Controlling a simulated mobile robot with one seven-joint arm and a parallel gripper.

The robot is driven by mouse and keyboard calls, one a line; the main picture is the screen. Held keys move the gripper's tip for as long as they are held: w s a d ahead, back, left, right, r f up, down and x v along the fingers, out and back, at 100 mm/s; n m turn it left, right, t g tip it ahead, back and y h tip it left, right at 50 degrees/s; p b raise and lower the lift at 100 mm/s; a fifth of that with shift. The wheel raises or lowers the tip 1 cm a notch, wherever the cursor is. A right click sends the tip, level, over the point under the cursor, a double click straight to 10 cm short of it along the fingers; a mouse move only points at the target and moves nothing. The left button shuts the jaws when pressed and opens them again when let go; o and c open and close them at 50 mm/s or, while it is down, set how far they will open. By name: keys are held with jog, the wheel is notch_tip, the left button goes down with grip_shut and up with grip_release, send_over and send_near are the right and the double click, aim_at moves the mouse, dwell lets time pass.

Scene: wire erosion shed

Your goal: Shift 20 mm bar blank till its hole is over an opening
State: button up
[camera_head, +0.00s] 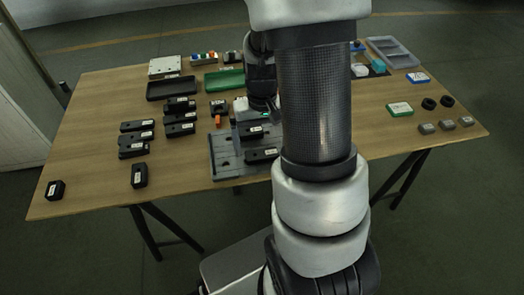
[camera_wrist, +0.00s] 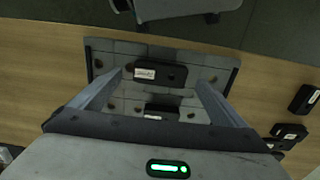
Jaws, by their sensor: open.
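A grey plate (camera_wrist: 108,53) with several round openings lies on the table; it also shows in the head view (camera_head: 226,165). A black bar (camera_wrist: 145,74) with a white label and a hole near its right end lies across it in the wrist view; in the head view it is near the plate's front (camera_head: 256,157). A second black labelled block (camera_wrist: 163,108) lies closer to my gripper, partly hidden. The labels are too small to read, so I cannot tell which is 20 mm. My gripper (camera_wrist: 158,82) is open above the plate, its fingers apart on either side of the bar, nothing held.
Several black labelled blocks (camera_head: 138,176) stand left of the plate. Black (camera_head: 170,88) and green (camera_head: 224,79) trays lie behind. At the right are a green box (camera_head: 400,109), black rings (camera_head: 446,101) and grey blocks (camera_head: 446,124). The table's front edge is close to the plate.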

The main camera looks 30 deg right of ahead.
jog(key=shift+f, duration=1.25)
jog(key=shift+c, duration=0.2)
jog(key=c, duration=1.6)
jog(key=shift+d, duration=0.3)
jog(key=shift+s+d, duration=0.3)
jog(key=shift+d, duration=0.2)
jog(key=o, duration=1.6)
jog(key=shift+o, duration=0.2)
notch_tip(320, 180, up, 17)
jog(key=p, duration=0.3)
jog(key=shift+r+p, duration=0.2)
jog(key=shift+p, duration=0.15)
